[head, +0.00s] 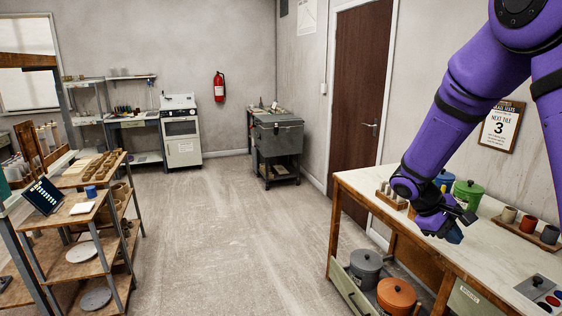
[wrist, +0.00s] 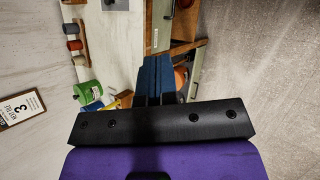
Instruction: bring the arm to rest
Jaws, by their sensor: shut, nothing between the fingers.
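My purple arm reaches in from the upper right of the head view. It ends in my gripper (head: 456,234), which hangs over the white worktop (head: 481,254) near its front edge. In the wrist view my gripper (wrist: 155,78) shows its blue fingers together, with nothing between them. The exact gap between the fingertips and the worktop is hard to tell.
A green canister (head: 469,193) and a blue canister (head: 444,179) stand behind my gripper. Small cups on a tray (head: 534,236) sit to the right. A grey pot (head: 366,265) and an orange pot (head: 396,295) are below. The floor (head: 235,235) at left is clear.

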